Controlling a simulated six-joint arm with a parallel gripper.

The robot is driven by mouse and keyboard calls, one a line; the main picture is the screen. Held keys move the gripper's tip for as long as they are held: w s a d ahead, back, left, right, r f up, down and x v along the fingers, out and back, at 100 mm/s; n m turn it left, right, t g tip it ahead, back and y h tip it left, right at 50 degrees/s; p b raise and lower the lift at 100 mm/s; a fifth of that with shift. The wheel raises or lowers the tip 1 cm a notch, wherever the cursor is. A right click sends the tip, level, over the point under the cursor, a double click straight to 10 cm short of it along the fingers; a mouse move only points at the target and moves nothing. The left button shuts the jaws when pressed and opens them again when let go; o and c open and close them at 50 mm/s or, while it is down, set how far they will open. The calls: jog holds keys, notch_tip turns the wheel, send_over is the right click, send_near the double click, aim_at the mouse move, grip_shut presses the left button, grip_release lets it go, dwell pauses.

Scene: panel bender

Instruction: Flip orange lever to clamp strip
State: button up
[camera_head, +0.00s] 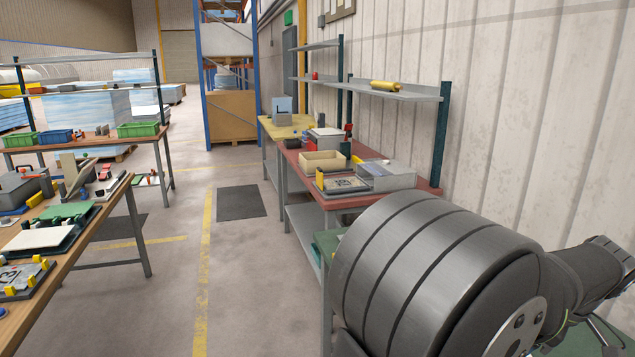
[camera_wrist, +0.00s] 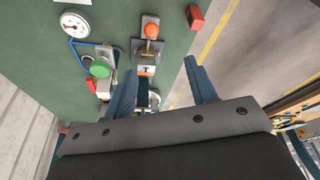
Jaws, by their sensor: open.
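In the wrist view, the orange lever's round knob (camera_wrist: 151,31) sits on a small grey metal mount (camera_wrist: 148,50) on a green surface. A small orange and white piece (camera_wrist: 146,71) shows just below the mount; I cannot tell whether it is the strip. My gripper (camera_wrist: 160,68) is open. Its two blue fingers are apart and nothing shows held between them. The knob appears beyond the fingertips, toward the top of the picture, and I see no contact. The left finger hides part of the area below the mount. The lever does not show in the head view.
Left of the lever are a round gauge (camera_wrist: 75,23), a green knob (camera_wrist: 100,68) and a red part (camera_wrist: 90,86). A red block (camera_wrist: 196,18) lies at the surface's right edge. The head view shows a red-topped bench (camera_head: 425,191) and a clear floor aisle.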

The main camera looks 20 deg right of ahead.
jog(key=shift+s+a+r+m+t+h, duration=0.1)
jog(key=shift+s+m+t+h, duration=0.1)
jog(key=shift+s+m+t, duration=0.45)
jog(key=shift+s+a+r+m+t+h, duration=0.1)
jog(key=shift+s+m+t+h, duration=0.15)
jog(key=shift+s+m, duration=0.8)
jog(key=shift+w, duration=0.1)
